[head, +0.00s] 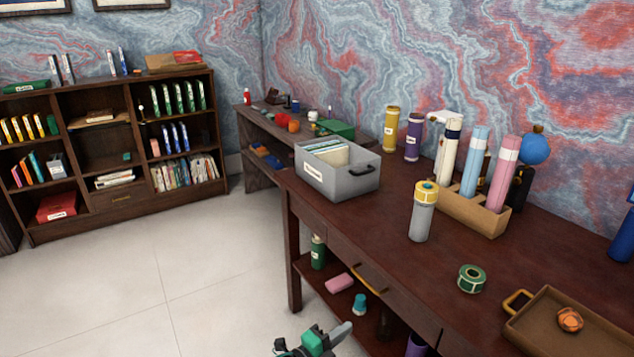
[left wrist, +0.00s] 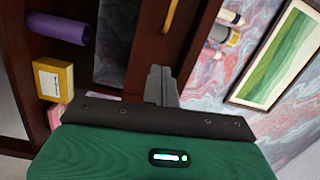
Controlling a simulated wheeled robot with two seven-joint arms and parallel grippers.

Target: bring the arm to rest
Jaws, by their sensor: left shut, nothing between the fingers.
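My left gripper (head: 340,332) shows at the bottom of the head view, in front of the dark wooden desk (head: 385,215) and below its top. Its fingers are together with nothing between them. In the left wrist view the shut fingers (left wrist: 161,84) point up past the green gripper body, toward the desk's front. The gripper holds and touches nothing that I can see. My right gripper is in neither view.
A grey file box (head: 345,182), a grey tube with yellow cap (head: 422,222), green tape (head: 471,279) and a brown tray (head: 540,325) stand on the desk. Bottles and a pink block (head: 339,283) sit on its lower shelf. The floor (head: 160,285) at left is clear.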

